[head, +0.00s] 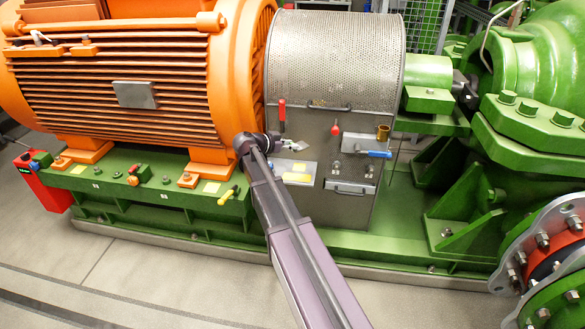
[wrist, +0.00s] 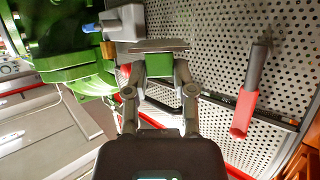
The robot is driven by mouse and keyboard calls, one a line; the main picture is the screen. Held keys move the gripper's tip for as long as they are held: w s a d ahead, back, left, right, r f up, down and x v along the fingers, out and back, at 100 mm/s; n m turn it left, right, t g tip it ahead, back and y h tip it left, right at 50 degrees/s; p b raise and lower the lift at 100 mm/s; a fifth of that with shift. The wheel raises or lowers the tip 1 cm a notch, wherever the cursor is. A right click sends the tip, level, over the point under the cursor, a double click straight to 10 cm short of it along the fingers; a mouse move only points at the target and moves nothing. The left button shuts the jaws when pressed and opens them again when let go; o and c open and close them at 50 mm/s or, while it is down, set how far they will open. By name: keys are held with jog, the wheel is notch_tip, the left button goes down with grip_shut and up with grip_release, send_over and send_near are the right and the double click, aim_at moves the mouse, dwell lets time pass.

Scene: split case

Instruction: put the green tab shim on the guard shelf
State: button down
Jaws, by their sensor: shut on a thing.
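In the wrist view my gripper (wrist: 158,85) is shut on the green tab shim (wrist: 158,65), whose green tab sits between the fingers. A thin grey plate edge shows just beyond the tab. In the head view my gripper (head: 278,141) is in front of the grey guard, with the small pale shim (head: 294,145) at its tip. A small grey shelf (head: 352,146) on the guard front, right of my gripper, appears to be the guard shelf. A brass cup (head: 382,132) and a blue-handled tool (head: 375,154) are at its right side.
A red-handled tool (head: 282,112) hangs on the guard above my gripper; it is also at right in the wrist view (wrist: 245,95). Yellow-marked grey plates (head: 297,178) are below my gripper. The orange motor (head: 130,80) stands left, the green pump (head: 540,120) right.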

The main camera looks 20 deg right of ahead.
jog(key=b, duration=0.5)
send_over(292, 180)
notch_tip(292, 180, down, 6)
jog(key=shift+f, duration=0.15)
notch_tip(292, 180, down, 7)
jog(key=b, duration=0.7)
jog(key=shift+f+b, duration=0.55)
jog(key=shift+b, duration=0.05)
dwell(0.9)
jog(key=shift+c, duration=1.9)
grip_release()
jog(key=shift+w+r, duration=0.1)
jog(key=shift+r, duration=0.1)
